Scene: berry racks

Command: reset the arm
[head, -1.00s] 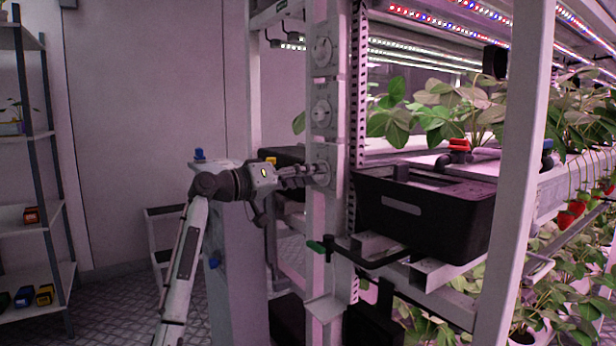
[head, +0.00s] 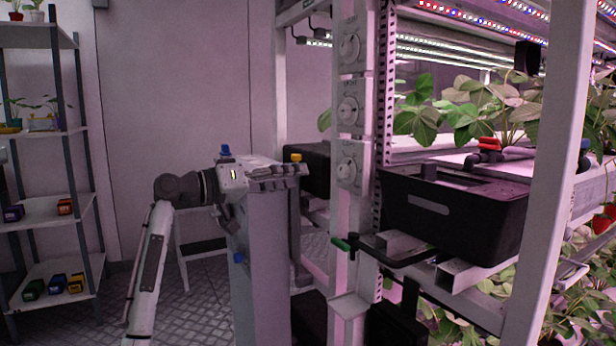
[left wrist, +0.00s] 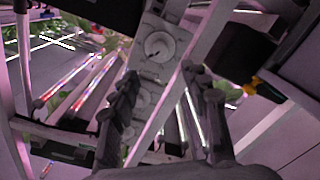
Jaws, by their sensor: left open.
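My left arm comes in from the lower left of the head view. Its gripper (head: 298,171) is open and empty, to the left of a white post that carries several round dials (head: 347,172). The gripper is apart from the post. In the left wrist view the two dark fingers (left wrist: 165,115) stand wide apart with nothing between them. A dial (left wrist: 158,46) shows beyond them, above the gap. My right gripper is in neither view.
A black crate (head: 455,215) sits on the rack at right, with a green-tipped lever (head: 341,244) below it. Leafy strawberry plants (head: 470,110) grow behind it. A shelf unit (head: 45,213) with small coloured boxes stands at far left. Open floor (head: 195,305) lies between.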

